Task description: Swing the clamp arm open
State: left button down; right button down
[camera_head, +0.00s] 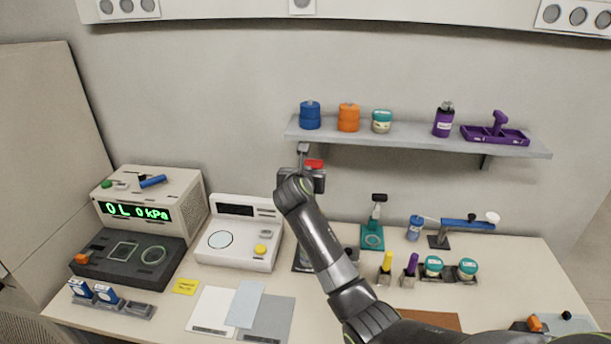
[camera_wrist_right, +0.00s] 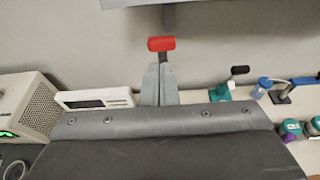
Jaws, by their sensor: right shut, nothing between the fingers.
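A red handle (camera_head: 314,163), which appears to be the end of the clamp arm, shows just above my right gripper (camera_head: 306,178) in the head view. In the right wrist view the red handle (camera_wrist_right: 161,44) is a crossbar on a short dark stem, just beyond the fingertips of my right gripper (camera_wrist_right: 160,70). The fingers are shut with nothing between them. I cannot tell whether they touch the handle or stem. The rest of the clamp is mostly hidden behind my right gripper and arm; a dark base (camera_head: 302,258) shows beside the arm. My left gripper is not in view.
A wall shelf (camera_head: 420,139) with jars and a purple tray is above and behind the handle. A white instrument (camera_head: 238,228) stands left of my right arm. A teal stand (camera_head: 372,236) and a blue-armed stand (camera_head: 440,239) are to its right.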

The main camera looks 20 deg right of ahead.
jog(key=shift+s+a+r, duration=0.15)
jog(key=shift+s+a, duration=0.15)
jog(key=shift+s, duration=0.2)
